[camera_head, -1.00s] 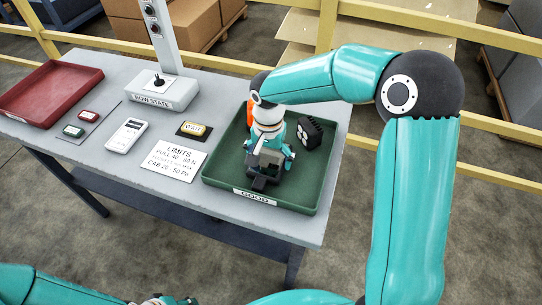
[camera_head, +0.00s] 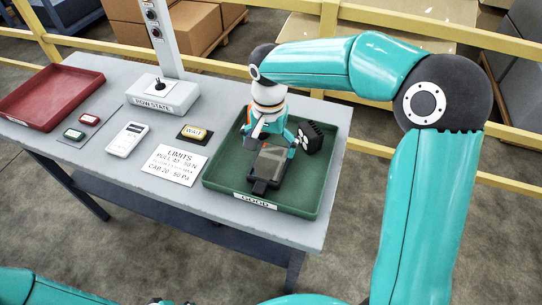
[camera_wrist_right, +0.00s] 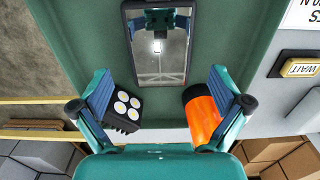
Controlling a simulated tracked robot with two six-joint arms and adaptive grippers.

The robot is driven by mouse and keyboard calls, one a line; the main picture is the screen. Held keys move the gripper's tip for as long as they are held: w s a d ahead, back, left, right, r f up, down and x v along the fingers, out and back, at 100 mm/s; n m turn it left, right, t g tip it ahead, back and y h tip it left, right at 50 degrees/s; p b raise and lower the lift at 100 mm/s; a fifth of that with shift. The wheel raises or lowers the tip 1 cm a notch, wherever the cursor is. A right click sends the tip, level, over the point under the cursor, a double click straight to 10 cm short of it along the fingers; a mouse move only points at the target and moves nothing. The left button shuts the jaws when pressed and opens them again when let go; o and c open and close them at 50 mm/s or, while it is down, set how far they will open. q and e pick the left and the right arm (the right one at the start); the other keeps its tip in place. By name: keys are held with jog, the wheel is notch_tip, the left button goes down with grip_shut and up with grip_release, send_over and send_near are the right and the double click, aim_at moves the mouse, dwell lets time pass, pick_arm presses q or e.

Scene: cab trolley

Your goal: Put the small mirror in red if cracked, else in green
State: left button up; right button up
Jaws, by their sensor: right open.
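The small mirror (camera_head: 270,162), a dark-framed rectangle, lies face up in the green tray (camera_head: 322,190) labelled GOOD. In the right wrist view the mirror (camera_wrist_right: 158,50) reflects my gripper, and I see no crack on the part in view. My right gripper (camera_head: 268,138) is open and empty, just behind and above the mirror. The right wrist view shows its two fingers (camera_wrist_right: 163,98) spread wide, apart from the mirror. The red tray (camera_head: 92,84) at the far left of the table is empty. Only my left arm's link shows; its gripper is out of view.
A black lamp block (camera_head: 310,137) and an orange cylinder (camera_wrist_right: 202,110) are also in the green tray. Yellow rails run behind.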

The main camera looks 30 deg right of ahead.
aim_at(269, 164)
notch_tip(269, 164, up, 6)
jog(key=shift+f, duration=0.2)
dwell(0.5)
